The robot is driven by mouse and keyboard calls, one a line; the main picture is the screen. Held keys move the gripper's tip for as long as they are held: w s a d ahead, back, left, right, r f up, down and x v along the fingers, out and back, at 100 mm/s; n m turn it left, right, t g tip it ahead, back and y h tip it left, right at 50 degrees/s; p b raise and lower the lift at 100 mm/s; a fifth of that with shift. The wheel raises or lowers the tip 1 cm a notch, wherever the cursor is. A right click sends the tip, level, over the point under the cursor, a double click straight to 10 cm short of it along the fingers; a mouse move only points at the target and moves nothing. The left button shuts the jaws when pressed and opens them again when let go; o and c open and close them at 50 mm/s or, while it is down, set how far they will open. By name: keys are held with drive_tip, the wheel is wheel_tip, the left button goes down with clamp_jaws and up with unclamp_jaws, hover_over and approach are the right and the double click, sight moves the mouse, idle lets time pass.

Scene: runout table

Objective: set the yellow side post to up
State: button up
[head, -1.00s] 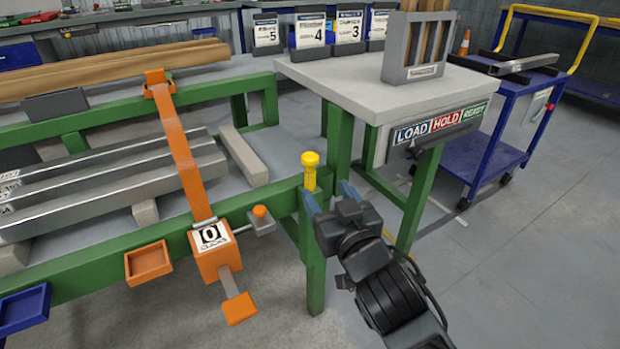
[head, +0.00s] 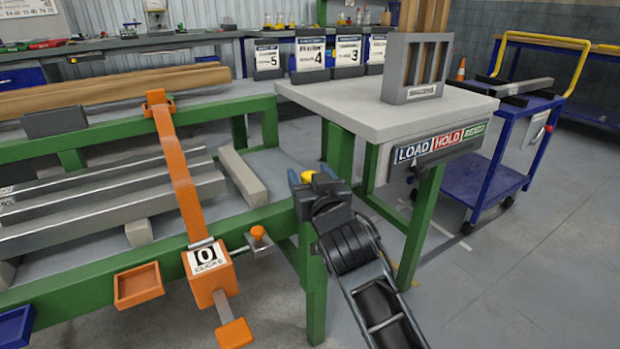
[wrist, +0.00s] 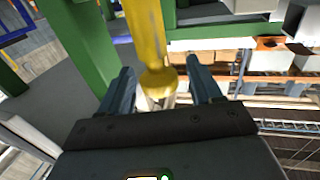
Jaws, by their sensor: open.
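The yellow side post (head: 325,178) is at the corner of the green frame, mostly hidden behind my gripper in the head view. In the wrist view the yellow post (wrist: 150,35) comes down from the top edge, with a wider round part lower down between my fingers. My gripper (wrist: 164,82) is open, one blue-grey finger on each side of the post. Gaps show between the fingers and the post, so I see no grip. In the head view my gripper (head: 314,185) is at the post's top. The post's lower part is hidden there.
The green runout table (head: 267,222) holds grey bars (head: 120,205). An orange stop with a 0 label (head: 208,268) and a small orange-knobbed lever (head: 257,236) stand left of the post. The grey-topped table (head: 345,105) with a LOAD/HOLD sign is close behind, right.

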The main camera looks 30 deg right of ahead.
clamp_jaws()
idle(0.7)
